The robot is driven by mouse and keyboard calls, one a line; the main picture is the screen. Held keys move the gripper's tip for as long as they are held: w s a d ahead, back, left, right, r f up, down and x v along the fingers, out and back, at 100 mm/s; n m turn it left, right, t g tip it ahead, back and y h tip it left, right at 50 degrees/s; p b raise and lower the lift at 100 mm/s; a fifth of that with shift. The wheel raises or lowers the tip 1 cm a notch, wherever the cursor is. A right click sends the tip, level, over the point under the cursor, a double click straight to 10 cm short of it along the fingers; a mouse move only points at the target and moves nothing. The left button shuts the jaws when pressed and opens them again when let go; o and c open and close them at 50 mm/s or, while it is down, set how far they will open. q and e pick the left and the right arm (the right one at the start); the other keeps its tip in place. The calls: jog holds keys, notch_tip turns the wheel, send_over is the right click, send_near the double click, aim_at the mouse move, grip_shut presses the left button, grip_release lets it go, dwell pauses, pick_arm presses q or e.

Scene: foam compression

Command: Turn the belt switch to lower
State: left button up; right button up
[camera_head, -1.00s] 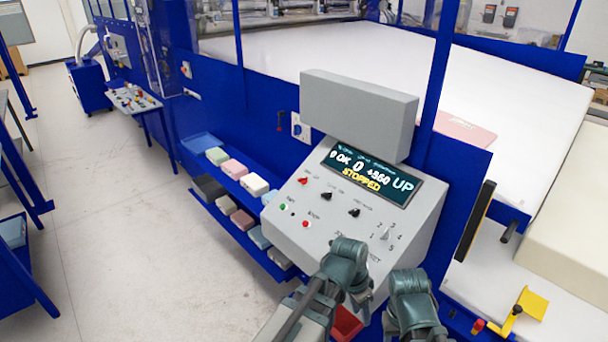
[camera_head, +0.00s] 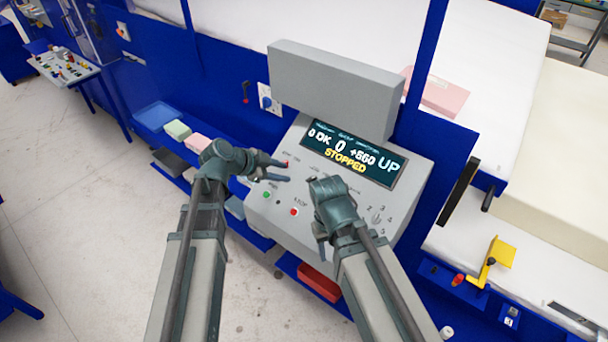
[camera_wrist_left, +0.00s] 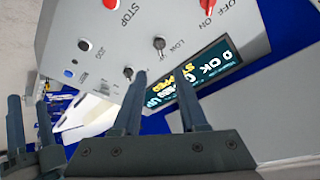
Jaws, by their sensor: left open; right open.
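The grey control panel (camera_head: 270,214) has a display (camera_head: 352,155) reading STOPPED and UP. In the left wrist view, a black knob (camera_wrist_left: 158,42) has a label that seems to read LOW and UP. Another black knob (camera_wrist_left: 128,72) appears beside the fingertips, and a red knob (camera_wrist_left: 207,4) is marked OFF. My left gripper (camera_head: 287,171) is open and empty over the panel's left part; its two fingers (camera_wrist_left: 162,80) are apart. Contact with a knob cannot be told. My right gripper (camera_head: 321,240) is open at the panel's front, partly hidden by its wrist, which covers some controls.
A red STOP button (camera_head: 294,212) and a green button (camera_head: 266,195) sit low on the panel. A grey box (camera_head: 335,88) stands behind the display. A blue shelf with foam blocks (camera_head: 197,142) is at left, a red bin (camera_head: 319,282) below.

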aim_at(311, 179)
pick_arm(q)
jog(key=b+x, duration=0.7)
jog(key=x, duration=0.5)
jog(key=shift+f+b, duration=0.15)
jog(key=shift+b, duration=0.25)
jog(key=shift+w+d+f+b, duration=0.3)
jog(key=shift+w+d+b, duration=0.05)
jog(key=shift+d, duration=0.1)
grip_shut()
